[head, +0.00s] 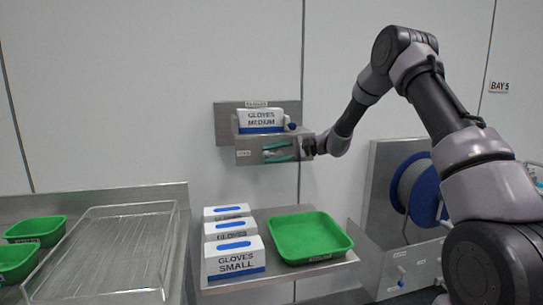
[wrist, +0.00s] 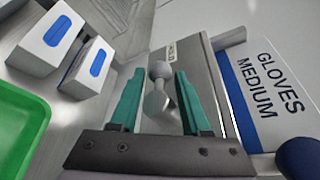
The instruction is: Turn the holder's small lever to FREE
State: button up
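The holder (head: 222,125) is a grey metal wall bracket carrying a white and blue box marked GLOVES MEDIUM (head: 261,118); the box also shows in the wrist view (wrist: 262,90). A small grey metal lever (wrist: 157,101) with a rounded end stands out from the holder's lower front plate. My gripper (head: 279,152) is in front of that plate. In the wrist view its two teal fingers are apart, one on each side of the lever, with visible gaps. A small label on the plate beside the lever is too small to read.
A dark blue knob (head: 292,126) sits at the holder's right side, close to my gripper. Below are a shelf with glove boxes (head: 234,259) and a green tray (head: 310,237). A clear tray (head: 105,255) and green bins (head: 36,229) stand left. A blue reel (head: 424,190) is right.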

grip_shut()
